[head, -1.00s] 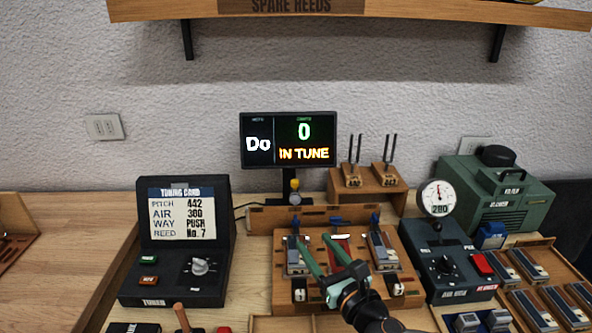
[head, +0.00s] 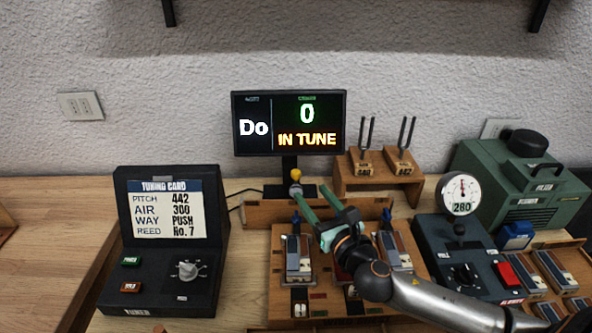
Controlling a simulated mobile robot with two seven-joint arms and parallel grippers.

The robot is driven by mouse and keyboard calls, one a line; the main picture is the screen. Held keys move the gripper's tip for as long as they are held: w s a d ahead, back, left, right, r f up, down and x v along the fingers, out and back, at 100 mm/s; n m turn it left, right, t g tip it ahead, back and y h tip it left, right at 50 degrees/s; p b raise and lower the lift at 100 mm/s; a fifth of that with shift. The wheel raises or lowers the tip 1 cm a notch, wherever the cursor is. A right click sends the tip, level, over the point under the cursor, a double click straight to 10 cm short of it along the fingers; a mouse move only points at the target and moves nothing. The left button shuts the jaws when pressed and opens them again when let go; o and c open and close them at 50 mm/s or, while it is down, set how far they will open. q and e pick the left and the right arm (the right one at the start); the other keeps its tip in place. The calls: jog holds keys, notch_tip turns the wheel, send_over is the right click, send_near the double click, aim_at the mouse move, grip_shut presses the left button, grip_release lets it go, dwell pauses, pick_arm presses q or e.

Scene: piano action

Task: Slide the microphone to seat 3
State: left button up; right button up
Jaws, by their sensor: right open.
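The microphone (head: 295,176), a small piece with a yellow top and a grey lower part, appears to stand at the wooden rail (head: 262,212) behind the reed board, below the display. My right gripper (head: 309,190) is open with green fingers. Its fingertips point away from me at the rail, the left one overlapping or close beside the microphone's lower part; I cannot tell if they touch. The reed board (head: 283,288) holds a left reed plate (head: 298,256) and a right reed plate (head: 396,250); my gripper and arm hide much of its middle. No seat number is readable. My left gripper is out of view.
The display (head: 289,122) reads Do, 0, IN TUNE. A tuning box (head: 165,262) stands left, and tuning forks on a wooden stand (head: 378,186) behind right. A gauge box (head: 463,262) and green machine (head: 522,190) stand at right.

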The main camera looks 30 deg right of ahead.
aim_at(298, 175)
jog(key=w, duration=0.9)
jog(key=shift+w+d, duration=0.25)
jog(key=shift+w, duration=0.1)
grip_shut()
dwell(1.0)
